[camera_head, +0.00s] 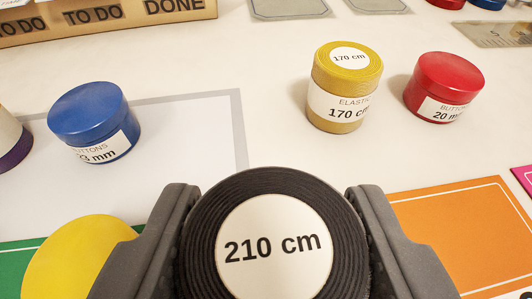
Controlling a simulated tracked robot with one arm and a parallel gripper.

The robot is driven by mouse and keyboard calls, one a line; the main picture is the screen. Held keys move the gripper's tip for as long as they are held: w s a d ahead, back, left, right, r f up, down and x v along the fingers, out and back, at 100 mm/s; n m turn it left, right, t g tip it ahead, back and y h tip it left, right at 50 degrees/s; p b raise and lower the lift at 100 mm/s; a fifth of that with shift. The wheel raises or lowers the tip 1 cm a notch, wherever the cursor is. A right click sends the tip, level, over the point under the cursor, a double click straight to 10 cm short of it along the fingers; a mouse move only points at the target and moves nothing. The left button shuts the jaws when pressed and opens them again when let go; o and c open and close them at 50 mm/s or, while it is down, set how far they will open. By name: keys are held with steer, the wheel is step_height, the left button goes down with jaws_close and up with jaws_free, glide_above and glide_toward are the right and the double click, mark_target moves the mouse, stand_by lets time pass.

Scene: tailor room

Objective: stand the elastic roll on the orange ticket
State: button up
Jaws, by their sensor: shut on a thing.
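My gripper (272,240) is shut on a black roll (200,235) with a round white label reading "210 cm". The roll fills the bottom middle of the view, and its lower part is cut off by the picture edge. The orange ticket (450,225) lies on the table at the lower right, partly hidden by my right finger. A yellow elastic roll (345,75) labelled "ELASTIC 170 cm" stands upright on the table at the upper right, apart from my gripper.
A red button tin (446,75) stands right of the yellow roll. A yellow round thing (70,260) is left of my gripper. A wooden tray (100,22) is at the back left.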

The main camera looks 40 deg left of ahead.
mark_target(271, 256)
steer(key=shift+w+a, duration=0.3)
steer(key=shift+a, duration=0.1)
steer(key=shift+w+a+f, duration=0.15)
steer(key=shift+w+f, duration=0.05)
step_height(271, 256, down, 3)
steer(key=shift+f+b, duration=0.2)
steer(key=shift+b, duration=0.35)
steer(key=shift+r, duration=0.1)
steer(key=o, duration=1)
